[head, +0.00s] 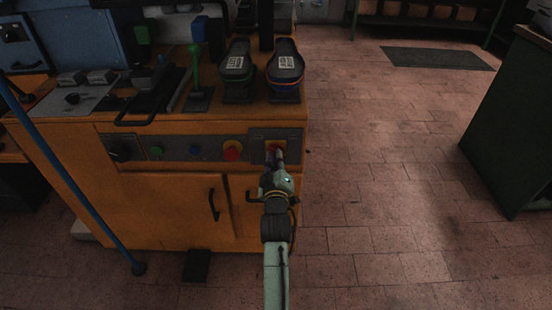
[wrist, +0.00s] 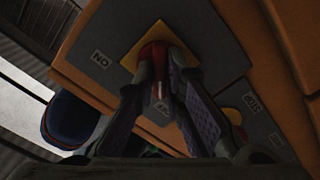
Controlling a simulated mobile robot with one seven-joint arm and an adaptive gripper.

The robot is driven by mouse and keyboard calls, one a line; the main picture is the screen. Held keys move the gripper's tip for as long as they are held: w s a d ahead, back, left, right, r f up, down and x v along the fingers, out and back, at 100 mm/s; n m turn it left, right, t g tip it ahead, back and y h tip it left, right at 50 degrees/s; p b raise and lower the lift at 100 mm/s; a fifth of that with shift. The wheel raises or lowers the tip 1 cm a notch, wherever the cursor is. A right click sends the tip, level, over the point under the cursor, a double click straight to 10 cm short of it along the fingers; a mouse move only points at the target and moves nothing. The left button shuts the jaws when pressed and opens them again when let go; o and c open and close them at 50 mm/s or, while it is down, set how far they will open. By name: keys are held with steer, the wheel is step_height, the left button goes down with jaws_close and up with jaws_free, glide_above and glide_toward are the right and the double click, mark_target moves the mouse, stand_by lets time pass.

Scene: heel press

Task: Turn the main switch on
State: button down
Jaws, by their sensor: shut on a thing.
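The main switch is a red rotary knob on a yellow plate at the right end of the machine's front panel. In the head view the knob (head: 274,147) is partly hidden by my gripper (head: 277,160). In the wrist view the red knob (wrist: 153,57) sits between the two fingers of my gripper (wrist: 155,80), which are shut on it. A pale mark shows on the knob. An ON label (wrist: 100,57) lies beside the yellow plate. Another label below the knob is partly hidden by the fingers, and I cannot read it.
A red button on yellow (head: 232,150), blue (head: 196,151) and green (head: 156,152) buttons line the panel to the left. A STOP label (wrist: 251,102) shows beside the red button. Two shoe-shaped forms (head: 285,68) stand above the switch. The floor right of the orange cabinet (head: 170,205) is free.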

steer(key=shift+m, duration=0.3)
steer(key=shift+r+m+b, duration=0.15)
steer(key=shift+m+b, duration=1.3)
steer(key=shift+m, duration=7.15)
steer(key=c, duration=1.7)
jaws_free()
steer(key=shift+o, duration=0.2)
